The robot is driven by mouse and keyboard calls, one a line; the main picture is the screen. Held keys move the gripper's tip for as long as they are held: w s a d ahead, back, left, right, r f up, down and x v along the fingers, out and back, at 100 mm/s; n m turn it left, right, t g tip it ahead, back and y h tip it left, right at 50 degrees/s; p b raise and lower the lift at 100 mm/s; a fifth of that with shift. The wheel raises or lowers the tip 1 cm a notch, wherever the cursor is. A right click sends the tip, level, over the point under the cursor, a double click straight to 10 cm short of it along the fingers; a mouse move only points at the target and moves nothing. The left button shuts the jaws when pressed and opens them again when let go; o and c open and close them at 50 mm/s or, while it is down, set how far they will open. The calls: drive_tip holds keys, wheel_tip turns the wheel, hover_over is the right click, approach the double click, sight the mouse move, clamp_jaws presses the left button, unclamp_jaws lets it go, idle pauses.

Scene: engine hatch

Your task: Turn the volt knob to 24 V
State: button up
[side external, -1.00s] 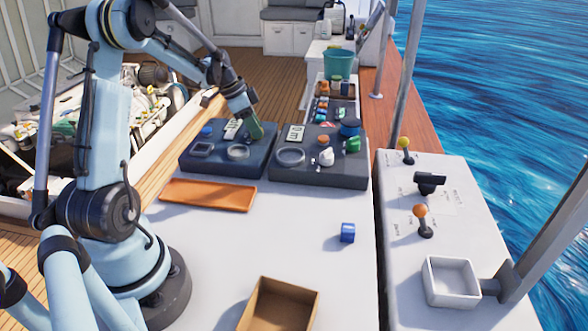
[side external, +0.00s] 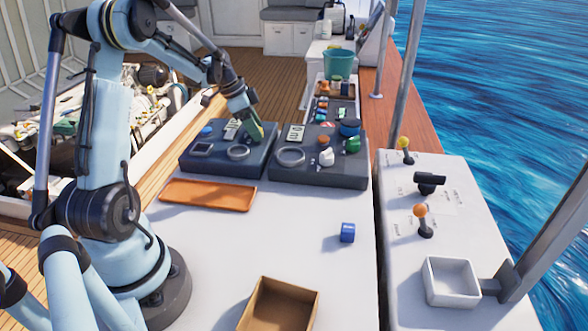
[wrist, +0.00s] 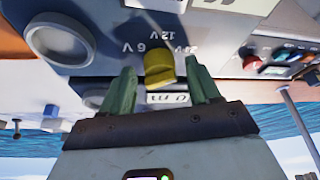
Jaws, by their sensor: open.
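The volt knob (wrist: 159,68) is yellow and shows in the wrist view between the two green fingers of my gripper (wrist: 161,84). White marks 6V, 12V and 24V (wrist: 176,49) are printed on the dark panel beside it. The fingers are open, one on each side of the knob, with gaps visible. The knob's exact pointing is hard to tell. In the side external view my gripper (side external: 253,132) is low over the back right part of the left dark panel (side external: 224,162), with a bit of yellow showing at the fingers.
A second dark panel (side external: 320,178) with several knobs and a display stands close on the right. An orange tray (side external: 207,195), a blue cube (side external: 347,232) and a brown open box (side external: 280,305) are on the white top. The top's middle is free.

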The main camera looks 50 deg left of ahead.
drive_tip(key=v, duration=1.2)
drive_tip(key=shift+s, duration=0.1)
drive_tip(key=d+r+n+y, duration=0.2)
drive_tip(key=d+n, duration=0.1)
drive_tip(key=d, duration=1.4)
drive_tip(key=s+d+f+n+t, duration=0.1)
drive_tip(key=s+d+f, duration=0.1)
drive_tip(key=d, duration=0.4)
drive_tip(key=s+d+f+n+t, duration=0.1)
drive_tip(key=s+d+f+t, duration=0.1)
drive_tip(key=d, duration=0.5)
drive_tip(key=shift+s+d+f+n, duration=0.2)
drive_tip(key=shift+s+n, duration=0.2)
drive_tip(key=shift+s, duration=0.45)
